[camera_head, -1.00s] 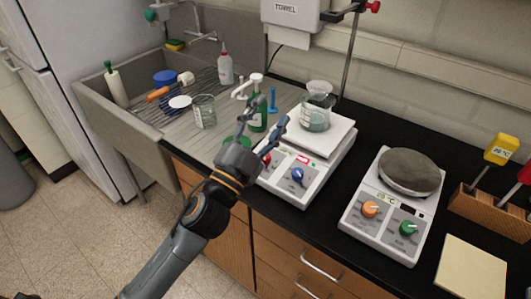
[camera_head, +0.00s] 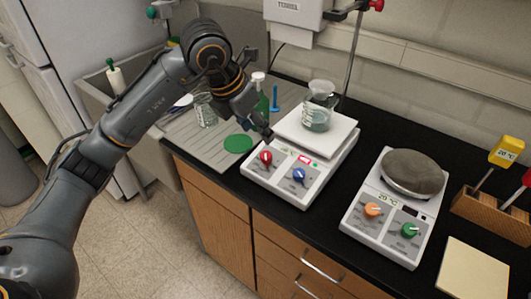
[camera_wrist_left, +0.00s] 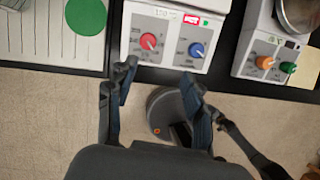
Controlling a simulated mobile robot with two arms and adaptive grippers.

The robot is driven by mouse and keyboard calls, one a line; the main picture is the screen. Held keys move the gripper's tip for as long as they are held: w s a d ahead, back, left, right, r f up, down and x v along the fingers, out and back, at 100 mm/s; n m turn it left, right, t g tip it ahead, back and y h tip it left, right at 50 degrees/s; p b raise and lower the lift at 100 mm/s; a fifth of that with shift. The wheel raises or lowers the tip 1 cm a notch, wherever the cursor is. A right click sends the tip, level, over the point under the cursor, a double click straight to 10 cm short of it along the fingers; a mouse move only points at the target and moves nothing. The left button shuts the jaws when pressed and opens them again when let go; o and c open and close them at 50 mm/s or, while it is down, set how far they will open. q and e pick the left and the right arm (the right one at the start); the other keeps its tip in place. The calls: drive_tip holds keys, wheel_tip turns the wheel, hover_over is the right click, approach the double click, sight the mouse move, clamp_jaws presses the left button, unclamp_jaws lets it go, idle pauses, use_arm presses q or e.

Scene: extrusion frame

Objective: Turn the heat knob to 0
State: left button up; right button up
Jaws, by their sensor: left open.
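The left hot plate (camera_head: 275,188) has a red knob (camera_head: 266,158) and a blue knob (camera_head: 299,175) on its front panel. The right hot plate (camera_head: 380,240) has an orange knob (camera_head: 373,209) and a green knob (camera_head: 410,230). I cannot read which knob is marked for heat. My left gripper (camera_head: 262,108) is open and empty, above and behind the red knob in the head view. In the left wrist view, the red knob (camera_wrist_left: 148,41) lies just beyond the gap between the open fingers (camera_wrist_left: 158,78), with the blue knob (camera_wrist_left: 196,50) to its right. My right gripper is not in view.
A glass flask (camera_head: 318,112) stands on the left hot plate's white top. A green bottle and a blue stand are behind my gripper. A green disc (camera_head: 238,143) lies on the drainboard beside the plate. A wooden rack (camera_head: 492,212) is at right.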

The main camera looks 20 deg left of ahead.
sight(265, 155)
use_arm(q)
drive_tip(key=shift+y, duration=0.3)
drive_tip(key=p+x, duration=0.1)
drive_tip(key=x, duration=0.3)
drive_tip(key=a+p+x, duration=0.1)
drive_tip(key=x, duration=0.3)
drive_tip(key=p+x, duration=0.1)
drive_tip(key=x, duration=0.2)
drive_tip(key=shift+w+a+f, duration=0.15)
drive_tip(key=shift+w+f, duration=0.15)
drive_tip(key=shift+f, duration=0.15)
drive_tip(key=shift+w+f+p, duration=0.25)
drive_tip(key=shift+f+p, duration=0.05)
drive_tip(key=shift+f, duration=0.4)
clamp_jaws()
